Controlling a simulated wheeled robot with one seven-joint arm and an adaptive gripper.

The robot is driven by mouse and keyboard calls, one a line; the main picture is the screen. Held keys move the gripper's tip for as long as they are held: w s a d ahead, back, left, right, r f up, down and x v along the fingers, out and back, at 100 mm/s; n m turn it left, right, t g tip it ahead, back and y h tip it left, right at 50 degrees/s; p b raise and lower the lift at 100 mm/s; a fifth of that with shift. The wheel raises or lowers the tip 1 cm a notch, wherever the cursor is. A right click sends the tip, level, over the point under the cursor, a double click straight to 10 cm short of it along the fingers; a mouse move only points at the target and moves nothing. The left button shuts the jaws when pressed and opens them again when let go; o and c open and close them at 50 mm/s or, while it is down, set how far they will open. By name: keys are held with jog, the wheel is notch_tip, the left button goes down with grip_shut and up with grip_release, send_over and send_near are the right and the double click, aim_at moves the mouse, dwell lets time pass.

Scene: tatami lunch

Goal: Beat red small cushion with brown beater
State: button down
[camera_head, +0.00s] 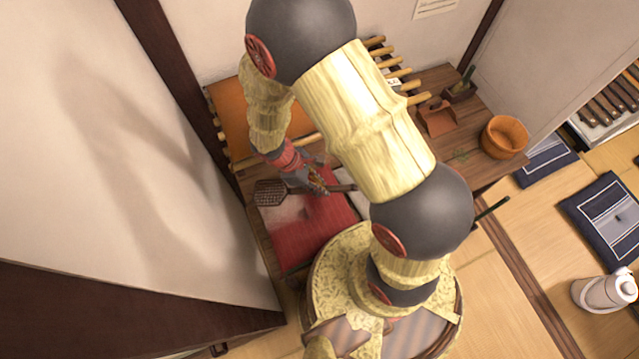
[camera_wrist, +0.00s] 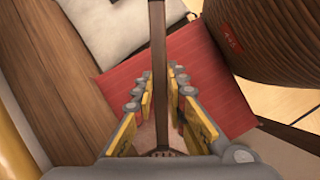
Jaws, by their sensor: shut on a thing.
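The red small cushion (camera_head: 325,222) lies flat on the wooden bench, with a pale greyish patch on its left part. It also fills the middle of the wrist view (camera_wrist: 195,68). My gripper (camera_head: 316,182) is above the cushion, shut on the handle of the brown beater (camera_head: 270,193). The beater's flat, slotted head points left, over or just above the cushion's upper left edge; I cannot tell whether it touches. In the wrist view the beater's handle (camera_wrist: 158,45) runs between my fingers (camera_wrist: 160,88), and its head is mostly hidden at the bottom.
A whitish cushion (camera_wrist: 108,18) lies beside the red one. An orange cushion (camera_head: 229,108) is on a bamboo rack behind. A wooden bowl (camera_head: 505,136) and small wooden containers (camera_head: 438,118) stand at the bench's right. The wall (camera_head: 130,130) is close on the left.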

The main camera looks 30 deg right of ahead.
notch_tip(320, 180, down, 3)
jog(key=shift+f+b, duration=0.15)
jog(key=shift+b, duration=0.6)
notch_tip(320, 180, up, 9)
jog(key=p, duration=0.7)
jog(key=shift+s+p, duration=0.1)
jog(key=shift+p, duration=0.2)
notch_tip(320, 180, down, 10)
jog(key=b, duration=0.7)
jog(key=shift+r, duration=0.25)
notch_tip(320, 180, up, 10)
jog(key=p, duration=0.7)
jog(key=shift+f+p, duration=0.1)
jog(key=shift+p, duration=0.2)
jog(key=shift+f, duration=0.1)
